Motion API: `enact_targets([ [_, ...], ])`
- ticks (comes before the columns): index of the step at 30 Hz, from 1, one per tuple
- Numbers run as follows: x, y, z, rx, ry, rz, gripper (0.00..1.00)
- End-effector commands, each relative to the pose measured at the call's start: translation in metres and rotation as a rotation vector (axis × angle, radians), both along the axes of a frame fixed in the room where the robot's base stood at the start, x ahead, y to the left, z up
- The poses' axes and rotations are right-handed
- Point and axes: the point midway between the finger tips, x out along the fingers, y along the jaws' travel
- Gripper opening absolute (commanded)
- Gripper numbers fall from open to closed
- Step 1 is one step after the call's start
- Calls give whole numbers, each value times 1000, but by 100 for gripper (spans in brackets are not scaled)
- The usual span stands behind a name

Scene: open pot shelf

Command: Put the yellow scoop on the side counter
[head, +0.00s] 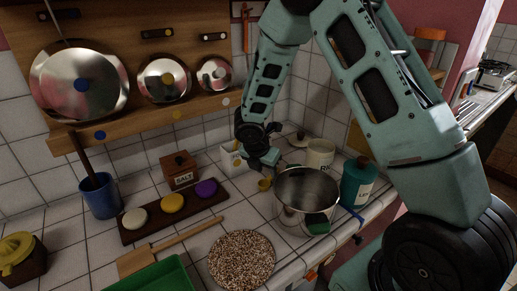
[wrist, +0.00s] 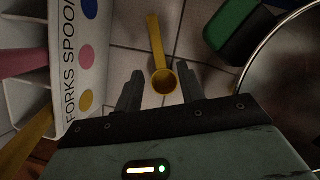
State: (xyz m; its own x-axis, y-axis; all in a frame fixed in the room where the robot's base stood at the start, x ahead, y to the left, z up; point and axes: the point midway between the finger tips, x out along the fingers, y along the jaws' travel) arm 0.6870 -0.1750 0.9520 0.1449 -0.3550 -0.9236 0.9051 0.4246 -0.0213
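The yellow scoop (head: 265,184) lies on the tiled counter, between the white cutlery holder and the metal pot. In the wrist view the scoop (wrist: 158,52) has its round bowl nearest me and its handle pointing away. My gripper (head: 263,162) is just above it in the head view. In the wrist view my gripper (wrist: 160,84) is open, with one finger on each side of the scoop's bowl and no visible contact. The height gap is hard to judge. A separate counter (head: 485,90) at the far right may be the side counter.
The metal pot (head: 306,193) stands close to the right of the scoop, and the cutlery holder (head: 233,160) close to the left. A green-black object (wrist: 232,30) is by the pot. A teal canister (head: 358,183) and a cream canister (head: 320,155) stand beyond.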

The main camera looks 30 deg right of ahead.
Motion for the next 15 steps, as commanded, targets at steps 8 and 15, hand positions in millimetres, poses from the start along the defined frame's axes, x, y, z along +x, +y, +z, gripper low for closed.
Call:
enact_targets([
  [8, -9, 24, 64, 0, -6, 0, 39],
  [15, -16, 40, 106, 0, -3, 0, 39],
])
